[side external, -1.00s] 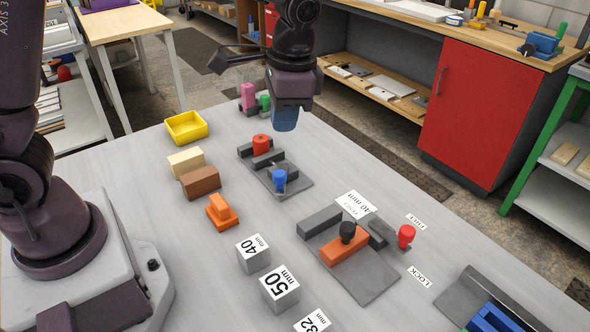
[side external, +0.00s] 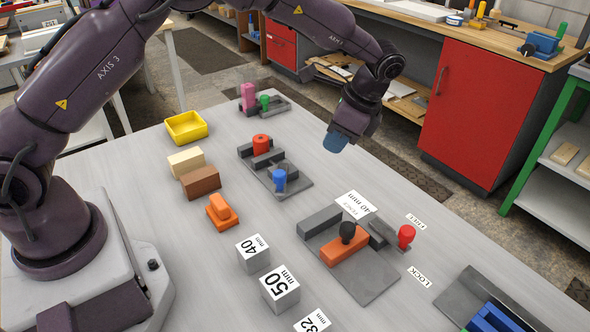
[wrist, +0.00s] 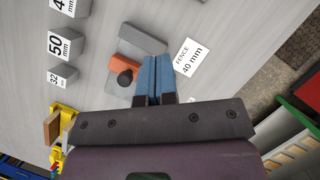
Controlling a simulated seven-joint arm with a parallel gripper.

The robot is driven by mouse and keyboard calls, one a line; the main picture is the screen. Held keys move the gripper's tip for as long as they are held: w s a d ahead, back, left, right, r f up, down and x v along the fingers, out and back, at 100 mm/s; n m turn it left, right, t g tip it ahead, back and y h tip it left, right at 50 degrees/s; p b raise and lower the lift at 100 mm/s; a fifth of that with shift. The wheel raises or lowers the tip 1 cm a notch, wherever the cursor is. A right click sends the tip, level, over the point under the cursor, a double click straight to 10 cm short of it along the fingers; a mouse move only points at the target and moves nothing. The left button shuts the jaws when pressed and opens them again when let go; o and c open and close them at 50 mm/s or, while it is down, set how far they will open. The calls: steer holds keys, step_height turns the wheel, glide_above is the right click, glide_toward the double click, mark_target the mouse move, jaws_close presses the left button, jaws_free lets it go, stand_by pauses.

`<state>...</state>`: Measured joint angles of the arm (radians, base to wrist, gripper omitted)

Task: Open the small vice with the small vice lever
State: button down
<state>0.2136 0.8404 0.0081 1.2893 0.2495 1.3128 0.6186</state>
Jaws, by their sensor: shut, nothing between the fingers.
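No fixture is labelled as the small vice, so I cannot tell for certain which it is. One grey fixture (side external: 382,284) has an orange block with a black knob (side external: 347,232) and a red-knobbed lever (side external: 406,236) between FREE and LOCK labels. Another grey fixture (side external: 297,190) carries a red knob (side external: 261,141) and a blue knob (side external: 279,178). A small one at the back has a green knob (side external: 265,101) and a pink block (side external: 247,95). My gripper (side external: 335,143) is shut and empty, in the air above the table. Its blue fingers (wrist: 153,66) hide part of the wrist view.
A yellow tray (side external: 187,127), cream and brown blocks (side external: 200,181), an orange piece (side external: 221,211) and numbered cubes (side external: 280,289) stand left of the fixtures. A card reading FENCE 40 mm (side external: 355,205) lies by the labelled fixture. A blue-and-grey fixture (side external: 490,312) is at front right.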

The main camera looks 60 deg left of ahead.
mark_target(281, 171)
steer(key=s+a+f, duration=0.4)
steer(key=a+f, duration=0.2)
steer(key=f, duration=0.3)
steer(key=shift+s+f, duration=0.15)
steer(key=shift+s, duration=0.2)
steer(key=shift+s+a, duration=0.1)
